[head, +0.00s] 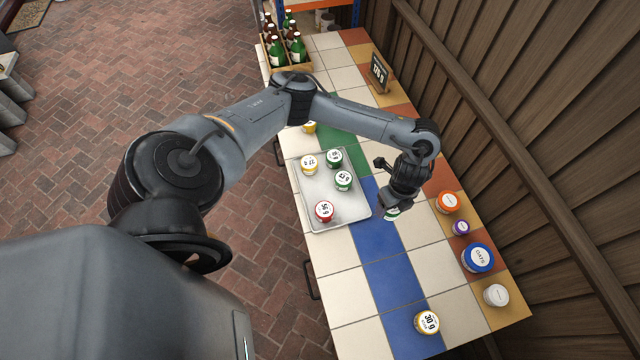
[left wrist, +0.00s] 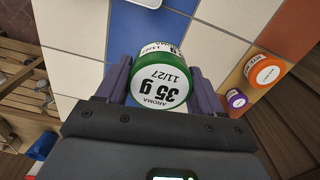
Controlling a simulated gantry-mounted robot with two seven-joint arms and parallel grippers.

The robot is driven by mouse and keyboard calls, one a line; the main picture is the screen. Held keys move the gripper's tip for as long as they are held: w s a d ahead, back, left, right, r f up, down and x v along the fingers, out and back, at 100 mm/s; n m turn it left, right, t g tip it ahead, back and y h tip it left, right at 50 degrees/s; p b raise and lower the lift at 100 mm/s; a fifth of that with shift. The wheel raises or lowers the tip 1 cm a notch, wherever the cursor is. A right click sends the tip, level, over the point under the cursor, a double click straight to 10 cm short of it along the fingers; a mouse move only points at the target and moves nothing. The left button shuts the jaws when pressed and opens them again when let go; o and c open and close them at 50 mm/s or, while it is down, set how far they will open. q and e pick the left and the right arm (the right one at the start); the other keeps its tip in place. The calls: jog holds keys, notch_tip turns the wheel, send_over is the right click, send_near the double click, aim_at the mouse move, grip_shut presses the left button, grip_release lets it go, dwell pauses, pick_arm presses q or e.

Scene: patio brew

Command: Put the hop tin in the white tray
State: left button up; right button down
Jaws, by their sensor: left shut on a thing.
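My left gripper (head: 391,204) is shut on a green tin with a white label (left wrist: 160,86), which reads "AROMA 35 g 11/27" in the left wrist view. In the head view only a small part of this tin (head: 392,214) shows below the gripper, over the blue tiles right of the tray. I cannot tell its height above the table. The white tray (head: 350,208) lies left of the gripper. It holds a yellow tin (head: 308,163), two green tins, one at the back (head: 334,158) and one nearer (head: 343,180), and a red tin (head: 324,211). My right gripper is not in view.
A yellow 30 g tin (head: 427,322) stands at the near end. Another yellow tin (head: 310,127) is partly hidden behind my arm. Orange (head: 449,202), purple (head: 461,228), blue-lidded (head: 478,257) and white (head: 496,295) containers line the wall side. A sign (head: 380,73) and bottle crate (head: 290,68) stand farther back.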

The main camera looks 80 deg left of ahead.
pick_arm(q)
jog(key=s+d+p, duration=0.2)
jog(key=s, duration=0.2)
jog(key=b, duration=0.5)
send_over(351, 207)
jog(key=d, duration=0.1)
notch_tip(351, 207, down, 8)
jog(key=shift+w+r, duration=0.1)
jog(key=shift+r, duration=0.05)
jog(key=shift+a+f, duration=0.25)
jog(key=shift+a, duration=0.25)
jog(key=shift+f+b, duration=0.3)
jog(key=shift+f, duration=1.75)
jog(key=shift+f, duration=0.1)
jog(key=o, duration=0.8)
jog(key=shift+o, duration=0.2)
